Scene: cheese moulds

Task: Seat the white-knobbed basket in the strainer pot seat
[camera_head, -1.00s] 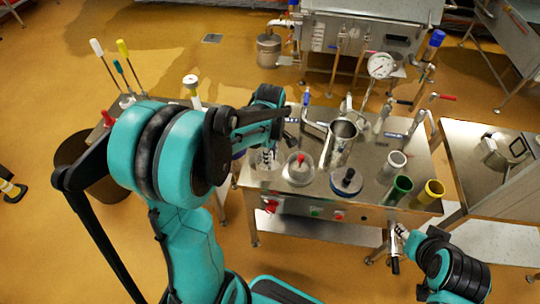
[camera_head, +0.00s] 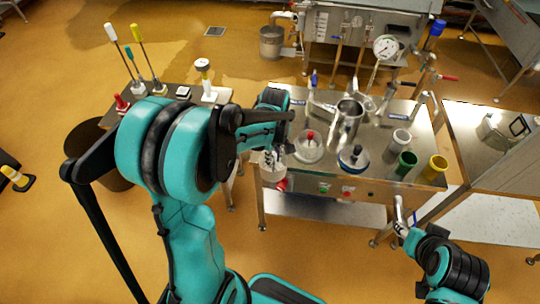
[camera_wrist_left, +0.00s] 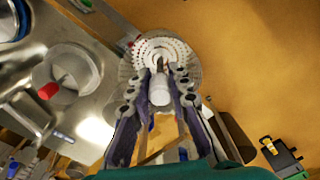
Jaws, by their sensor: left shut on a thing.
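My left gripper (camera_wrist_left: 160,82) is shut on the white knob (camera_wrist_left: 159,92) of a pale perforated basket (camera_wrist_left: 188,54). In the head view, the basket (camera_head: 271,173) hangs at the steel table's front left corner. The wrist view shows floor beyond it and the table edge beside it. A tall steel pot (camera_head: 346,122) stands farther back on the table; I cannot tell for sure that it is the strainer pot seat. Its inside is not clear. My right gripper (camera_head: 400,212) is low in front of the table, apart from the baskets; its jaws are too small to judge.
A clear vessel with a red knob (camera_head: 310,135) and a blue-rimmed one with a dark knob (camera_head: 356,151) stand near the pot. White, green and yellow cups (camera_head: 437,168) stand at right. A gauge (camera_head: 386,47) and pipes rise behind. A side table (camera_head: 182,93) holds tools at left.

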